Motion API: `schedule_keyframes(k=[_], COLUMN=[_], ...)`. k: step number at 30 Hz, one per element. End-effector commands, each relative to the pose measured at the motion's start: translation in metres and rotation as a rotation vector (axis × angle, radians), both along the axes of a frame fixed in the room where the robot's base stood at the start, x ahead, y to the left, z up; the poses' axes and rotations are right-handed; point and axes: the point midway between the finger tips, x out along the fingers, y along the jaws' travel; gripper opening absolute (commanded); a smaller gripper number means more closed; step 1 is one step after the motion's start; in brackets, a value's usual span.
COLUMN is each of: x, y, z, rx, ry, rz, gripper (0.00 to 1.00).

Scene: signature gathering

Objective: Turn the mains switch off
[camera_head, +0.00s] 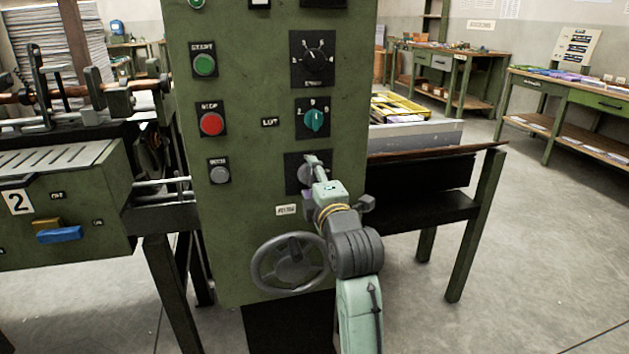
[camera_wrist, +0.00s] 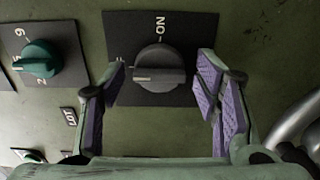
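The mains switch is a dark grey knob (camera_wrist: 160,70) on a black square plate (camera_wrist: 190,22) with an ON label at its top edge in the wrist view. The knob's grip bar lies across that view, its white mark at the left end, towards a label partly hidden by a finger and not towards ON. My gripper (camera_wrist: 163,85) is open, with purple-padded fingers on either side of the knob and visible gaps to it. In the head view my gripper (camera_head: 313,165) is at the switch plate (camera_head: 293,180), covering part of the knob.
Above the switch is a teal selector knob (camera_head: 314,120), also in the wrist view (camera_wrist: 38,60). Green (camera_head: 204,65), red (camera_head: 211,123) and grey buttons (camera_head: 219,174) sit to the left. A handwheel (camera_head: 290,262) sticks out below. A table (camera_head: 470,155) stands right.

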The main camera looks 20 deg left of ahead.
Motion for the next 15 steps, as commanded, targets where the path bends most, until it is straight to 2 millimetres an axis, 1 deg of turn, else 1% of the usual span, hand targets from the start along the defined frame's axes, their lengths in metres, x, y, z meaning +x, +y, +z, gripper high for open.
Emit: schedule_keyframes(k=[10, 13, 15], x=[-0.001, -0.009, -0.018], y=[-0.001, -0.007, -0.013], z=[0.0, 0.001, 0.001], rx=[0.001, 0.003, 0.002], ry=[0.0, -0.002, -0.003], rz=[-0.001, -0.002, -0.003], gripper=[0.61, 0.61, 0.61])
